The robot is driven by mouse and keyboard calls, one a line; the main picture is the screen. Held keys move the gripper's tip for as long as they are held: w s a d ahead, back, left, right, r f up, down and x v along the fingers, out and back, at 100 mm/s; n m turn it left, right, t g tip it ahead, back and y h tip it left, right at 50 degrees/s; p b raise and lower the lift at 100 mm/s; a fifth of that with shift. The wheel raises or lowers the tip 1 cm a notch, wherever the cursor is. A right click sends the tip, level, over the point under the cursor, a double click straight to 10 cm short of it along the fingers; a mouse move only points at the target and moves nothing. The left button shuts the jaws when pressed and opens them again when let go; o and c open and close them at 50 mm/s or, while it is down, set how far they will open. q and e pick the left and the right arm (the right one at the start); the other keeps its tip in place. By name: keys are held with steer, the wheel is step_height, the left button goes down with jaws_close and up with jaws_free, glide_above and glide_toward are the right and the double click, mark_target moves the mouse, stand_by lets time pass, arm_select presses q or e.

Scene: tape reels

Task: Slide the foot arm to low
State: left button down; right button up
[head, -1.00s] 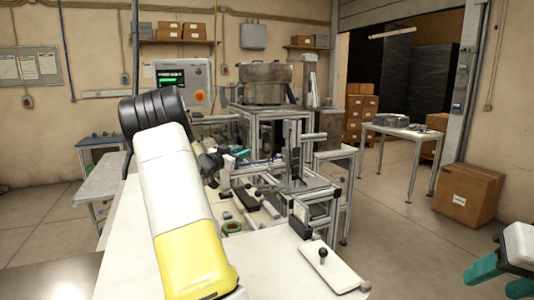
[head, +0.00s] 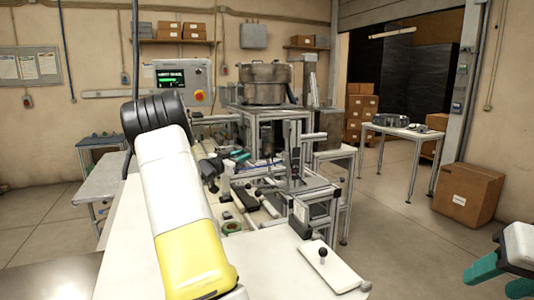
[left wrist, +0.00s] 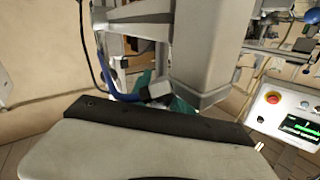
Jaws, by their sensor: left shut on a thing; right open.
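My left gripper shows in the left wrist view (left wrist: 165,95) as teal finger parts, mostly hidden behind a large grey block (left wrist: 205,55). In the head view my own white and yellow arm covers much of its reach into the machine (head: 290,185), an aluminium-profile frame with rails and dark levers. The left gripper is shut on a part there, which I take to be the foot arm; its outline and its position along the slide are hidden. My right gripper (head: 484,272) is open and empty at the lower right, far from the machine.
A white plate with a black ball knob (head: 323,252) lies at the near end of the white table (head: 260,270). A control box with a green-lit screen (head: 183,85) stands behind. A cardboard box (head: 467,194) stands right; the floor between is clear.

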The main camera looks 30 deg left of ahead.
arm_select(q)
steer(key=shift+f, duration=1.25)
steer(key=c, duration=1.2)
jaws_free()
steer(key=shift+r, duration=0.1)
steer(key=shift+s, duration=0.15)
steer(key=s, duration=0.7)
steer(key=shift+s+a, duration=0.25)
steer(key=shift+a, duration=0.1)
